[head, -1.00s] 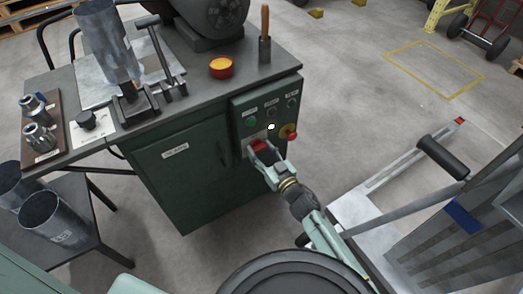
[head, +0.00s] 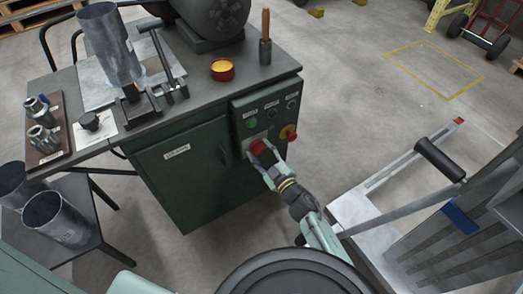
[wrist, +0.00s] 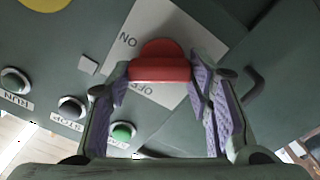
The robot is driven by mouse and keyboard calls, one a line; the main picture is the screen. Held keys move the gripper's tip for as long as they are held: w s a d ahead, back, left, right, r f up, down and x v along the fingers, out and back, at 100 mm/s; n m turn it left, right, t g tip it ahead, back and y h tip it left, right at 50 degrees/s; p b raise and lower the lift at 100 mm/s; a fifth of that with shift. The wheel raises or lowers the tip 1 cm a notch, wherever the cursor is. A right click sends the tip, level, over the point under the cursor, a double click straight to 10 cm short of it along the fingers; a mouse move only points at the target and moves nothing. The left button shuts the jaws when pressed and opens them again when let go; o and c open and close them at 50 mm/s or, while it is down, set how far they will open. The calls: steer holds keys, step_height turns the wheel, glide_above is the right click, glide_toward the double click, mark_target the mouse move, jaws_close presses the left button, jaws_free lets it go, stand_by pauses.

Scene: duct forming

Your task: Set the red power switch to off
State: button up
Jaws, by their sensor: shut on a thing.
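The red power switch (head: 257,147) is on the front panel of the green cabinet, with my gripper (head: 264,158) reaching it from below right. In the wrist view the red handle (wrist: 160,68) sits between my two fingers (wrist: 162,85), which are closed on its ends. Behind it is a pale plate (wrist: 180,38) lettered ON and OFF. ON shows above left of the handle and OFF just below it. The handle covers the middle of the plate, so the exact switch position is hard to tell.
A red emergency button on a yellow base (head: 289,133) is close right of the switch. A green button (head: 251,122) and other controls are above. Floor to the right is partly clear.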

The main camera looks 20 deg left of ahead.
steer(key=n, duration=0.5)
steer(key=shift+s+n, duration=0.1)
steer(key=shift+n, duration=0.2)
steer(key=n, duration=0.5)
steer(key=shift+s+a+f, duration=0.1)
steer(key=shift+a, duration=0.05)
steer(key=shift+n, duration=0.4)
steer(key=o, duration=1.1)
steer(key=shift+o, duration=0.2)
steer(key=shift+s+d, duration=0.2)
steer(key=shift+d, duration=0.35)
steer(key=v, duration=1.1)
steer(key=shift+s+a, duration=0.1)
